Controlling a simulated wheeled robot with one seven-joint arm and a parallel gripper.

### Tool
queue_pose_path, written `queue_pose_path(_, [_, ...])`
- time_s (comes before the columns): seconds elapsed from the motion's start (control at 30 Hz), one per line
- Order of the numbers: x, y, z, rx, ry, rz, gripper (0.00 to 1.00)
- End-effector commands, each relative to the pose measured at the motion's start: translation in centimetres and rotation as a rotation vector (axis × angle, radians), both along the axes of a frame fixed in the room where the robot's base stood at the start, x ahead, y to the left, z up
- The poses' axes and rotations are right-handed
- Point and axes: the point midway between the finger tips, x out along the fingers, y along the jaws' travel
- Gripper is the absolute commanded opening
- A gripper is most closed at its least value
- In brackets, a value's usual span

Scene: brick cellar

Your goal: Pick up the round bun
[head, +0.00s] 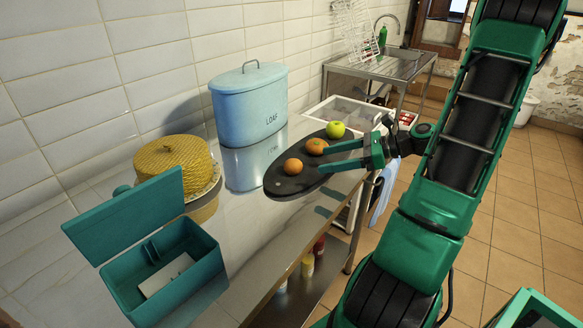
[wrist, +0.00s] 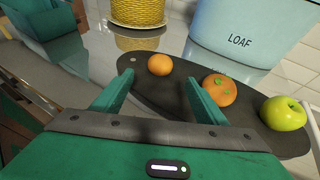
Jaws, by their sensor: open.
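I see nothing that is plainly a round bun. A small, smooth, round orange-brown thing (head: 293,166) lies near the left end of a dark oval board (head: 278,186); I cannot tell whether it is a bun or a fruit. My gripper (head: 323,157) is open and empty over the board, its fingers pointing towards that round thing but apart from it. In the wrist view the round thing (wrist: 160,64) shows beyond and between the fingertips (wrist: 158,82). A yellow woven dome (head: 173,156) on a plate and a closed blue LOAF bin (head: 249,105) hide whatever they hold.
On the board, an orange with a green mark (head: 317,146) and a green apple (head: 335,129) stand behind. A teal box (head: 163,268) with its lid raised stands front left, with a pale flat thing (head: 166,274) inside. The shiny metal counter (head: 243,222) is bare in front of the board.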

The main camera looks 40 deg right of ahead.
Motion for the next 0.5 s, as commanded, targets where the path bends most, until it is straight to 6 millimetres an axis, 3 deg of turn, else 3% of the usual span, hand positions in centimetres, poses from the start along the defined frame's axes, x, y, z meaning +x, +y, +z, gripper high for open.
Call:
queue_pose_path(0.3, [3.0, 2.7, -1.6, 0.005, -0.001, 0.001, 0.66])
queue_pose_path(0.5, [3.8, 3.4, -2.0, 0.003, -0.001, 0.001, 0.66])
